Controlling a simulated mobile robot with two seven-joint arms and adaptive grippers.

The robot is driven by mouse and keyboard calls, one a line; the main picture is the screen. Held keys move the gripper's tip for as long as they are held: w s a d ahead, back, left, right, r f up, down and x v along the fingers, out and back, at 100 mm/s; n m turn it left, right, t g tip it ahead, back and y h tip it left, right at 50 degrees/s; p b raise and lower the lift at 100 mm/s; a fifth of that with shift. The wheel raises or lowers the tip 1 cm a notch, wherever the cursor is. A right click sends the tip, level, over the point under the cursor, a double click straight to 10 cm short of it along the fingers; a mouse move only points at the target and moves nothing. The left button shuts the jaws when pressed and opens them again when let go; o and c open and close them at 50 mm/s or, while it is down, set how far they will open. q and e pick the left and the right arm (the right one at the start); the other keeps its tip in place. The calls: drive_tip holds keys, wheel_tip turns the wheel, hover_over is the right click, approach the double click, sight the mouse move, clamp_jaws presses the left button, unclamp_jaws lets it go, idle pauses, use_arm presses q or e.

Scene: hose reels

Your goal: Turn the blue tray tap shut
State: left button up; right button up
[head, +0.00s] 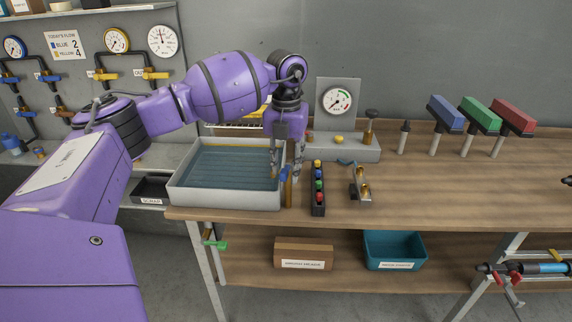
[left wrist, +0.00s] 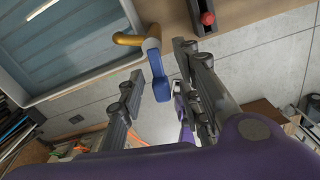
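The blue tray tap shows in the left wrist view as a blue lever handle (left wrist: 161,86) on a brass spout (left wrist: 128,39) at the edge of the grey tray. In the head view the blue handle (head: 285,173) is small and partly hidden by my gripper, at the right side of the water-filled tray (head: 222,201). My left gripper (head: 284,176) points down over the tap. My right gripper is not in view.
A black rack of coloured knobs (head: 318,206) stands just right of the tap. A brass fitting (head: 361,187) and a gauge stand (head: 338,104) are further right and back. Blue, green and red blocks on posts (head: 480,117) stand at right.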

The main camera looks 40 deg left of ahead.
use_arm(q)
drive_tip(key=shift+c, duration=0.5)
clamp_jaws()
